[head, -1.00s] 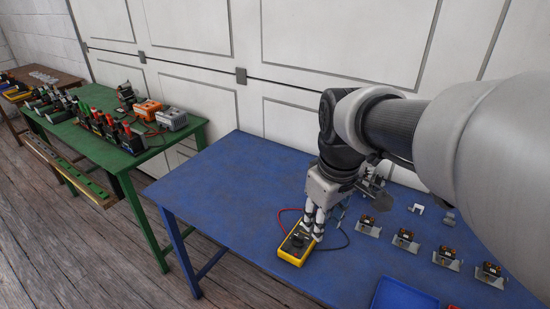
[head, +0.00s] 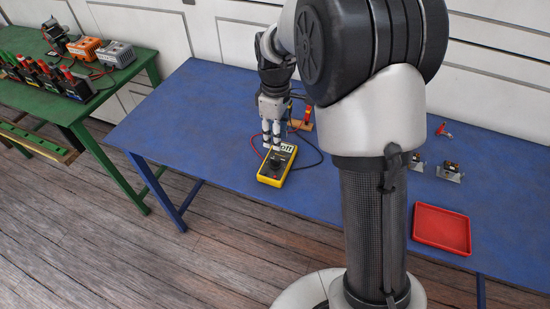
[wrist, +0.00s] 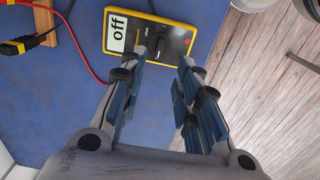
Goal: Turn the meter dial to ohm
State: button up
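The yellow and black meter (head: 264,180) lies on the blue table near its front edge; it also shows at the top of the wrist view (wrist: 196,24). Its display (wrist: 117,31) reads "off". My gripper (head: 271,147) points down at the display end of the meter. In the wrist view its fingers (wrist: 165,62) are apart with nothing held between them. I cannot tell whether a fingertip touches the meter.
Red and black leads run from the meter. A red-handled tool (head: 307,115) stands by a wooden block behind my gripper. A red tray (head: 441,229) and small parts (head: 449,170) lie to the right. The blue table (head: 190,115) is bare to the left.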

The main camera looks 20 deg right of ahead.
aim_at(275, 159)
notch_tip(275, 159, down, 10)
jog(key=b, duration=0.2)
jog(key=shift+r+b, duration=0.2)
jog(key=shift+b, duration=0.1)
grip_shut()
